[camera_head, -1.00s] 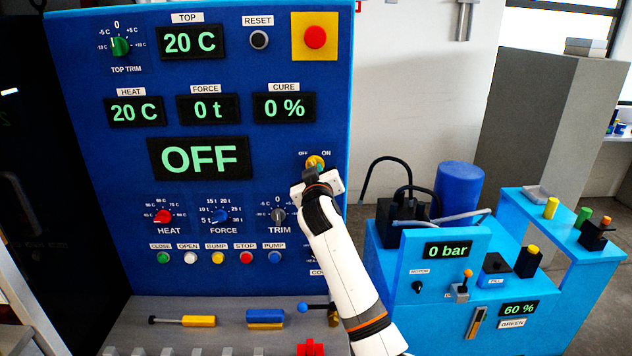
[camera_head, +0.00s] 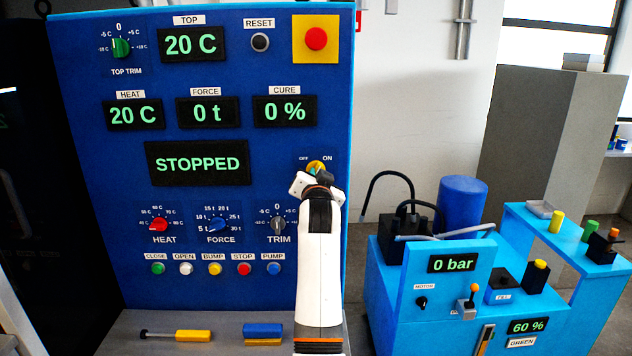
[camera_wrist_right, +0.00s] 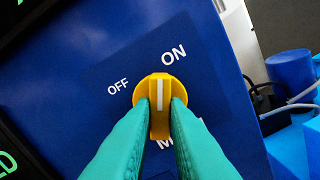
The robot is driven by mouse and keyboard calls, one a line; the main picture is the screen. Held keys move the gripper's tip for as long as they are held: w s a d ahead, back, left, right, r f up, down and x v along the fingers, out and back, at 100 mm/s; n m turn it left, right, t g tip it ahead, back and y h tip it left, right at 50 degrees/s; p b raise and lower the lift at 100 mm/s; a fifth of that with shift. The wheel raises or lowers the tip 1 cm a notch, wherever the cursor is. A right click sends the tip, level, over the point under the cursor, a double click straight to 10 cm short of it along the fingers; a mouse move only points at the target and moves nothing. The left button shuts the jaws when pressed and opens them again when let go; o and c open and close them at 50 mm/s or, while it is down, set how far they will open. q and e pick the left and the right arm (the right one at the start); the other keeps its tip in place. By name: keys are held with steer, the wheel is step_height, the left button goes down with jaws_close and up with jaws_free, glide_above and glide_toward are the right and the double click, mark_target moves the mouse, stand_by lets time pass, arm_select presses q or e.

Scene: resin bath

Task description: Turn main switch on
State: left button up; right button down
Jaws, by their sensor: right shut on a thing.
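The main switch is a yellow knob (camera_head: 316,166) on the blue control panel (camera_head: 90,250), below the OFF and ON labels. In the right wrist view the yellow knob (camera_wrist_right: 158,84) has its white line pointing up the picture, nearer the ON label (camera_wrist_right: 174,55) than the OFF label (camera_wrist_right: 118,87). My right gripper (camera_wrist_right: 160,112) is shut on the knob, its two green fingers on either side of it. In the head view my right gripper (camera_head: 318,178) covers the knob's lower part. The large display (camera_head: 197,164) reads STOPPED. My left gripper is not in view.
A red stop button (camera_head: 316,38) on a yellow plate sits above the switch. The TRIM dial (camera_head: 278,224) is left of my right arm. A light blue unit (camera_head: 430,320) reading 0 bar stands to the right. Tools lie on the grey ledge (camera_head: 140,320) below.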

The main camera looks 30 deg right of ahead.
steer(key=shift+m, duration=1.6)
steer(key=c, duration=1.4)
jaws_free()
steer(key=shift+c, duration=0.2)
